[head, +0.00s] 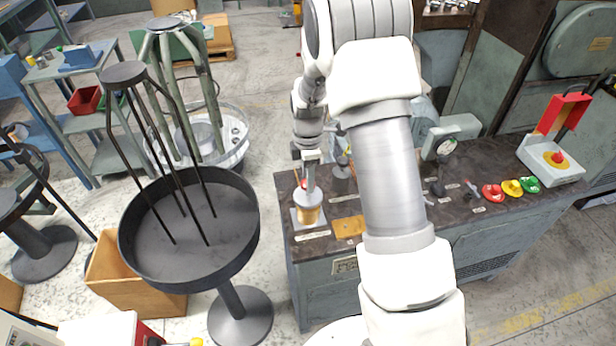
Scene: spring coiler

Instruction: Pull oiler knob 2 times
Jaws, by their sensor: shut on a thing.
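The oiler (308,214) stands upright at the left end of the dark bench top. It has an amber reservoir, a pale lid and a pale base plate. Its knob, showing a small red part (303,184), is on top and mostly hidden by my gripper. My gripper (307,181) reaches down from above and is shut on the oiler knob. The fingers are small in the head view, so the exact contact is hard to see.
The machine bench (462,220) carries a gauge (446,146), red, yellow and green buttons (512,188) and a red-and-white emergency stop box (552,158). A round black tray stand (190,278) is close on the left, above a wooden crate (110,268).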

